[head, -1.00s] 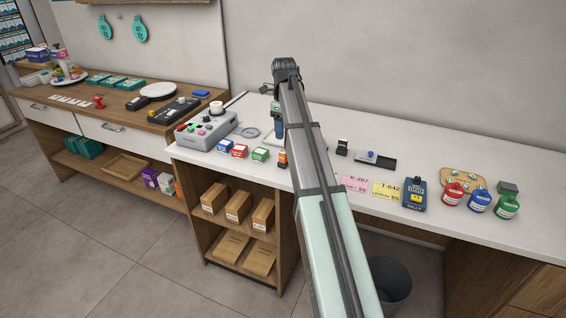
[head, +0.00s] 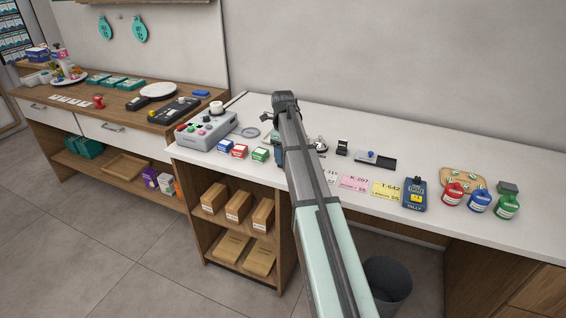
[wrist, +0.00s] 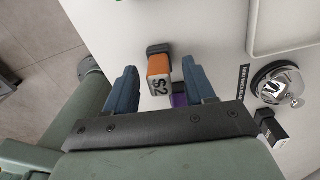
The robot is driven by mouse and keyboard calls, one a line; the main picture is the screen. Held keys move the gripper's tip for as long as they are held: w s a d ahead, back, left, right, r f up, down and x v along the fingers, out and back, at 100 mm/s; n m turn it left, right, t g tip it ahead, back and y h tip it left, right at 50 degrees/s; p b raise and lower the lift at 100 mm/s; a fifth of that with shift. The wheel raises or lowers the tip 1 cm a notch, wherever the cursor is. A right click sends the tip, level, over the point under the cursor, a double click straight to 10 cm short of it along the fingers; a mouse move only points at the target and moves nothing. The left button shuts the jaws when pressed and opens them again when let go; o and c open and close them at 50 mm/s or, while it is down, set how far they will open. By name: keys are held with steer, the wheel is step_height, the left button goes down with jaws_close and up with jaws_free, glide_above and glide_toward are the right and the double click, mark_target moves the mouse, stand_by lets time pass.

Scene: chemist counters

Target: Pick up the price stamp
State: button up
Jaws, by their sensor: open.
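An orange block with a dark cap and a pale face marked like "S2" (wrist: 158,75), which looks like the price stamp, shows in the wrist view. My gripper (wrist: 159,65) is open, with one blue finger on each side of the block and gaps between. I cannot tell how far the fingers are above the counter. A purple thing (wrist: 179,100) shows partly behind the right finger. In the head view my arm hides the block and most of my gripper.
A silver bell (wrist: 281,85) and a small black-and-white item (wrist: 271,127) stand to the right in the wrist view. On the white counter (head: 440,150), small boxes (head: 239,151) stand left of my arm; price cards (head: 354,183) lie to its right.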

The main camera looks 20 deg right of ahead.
steer(key=shift+f, duration=0.55)
jaws_close()
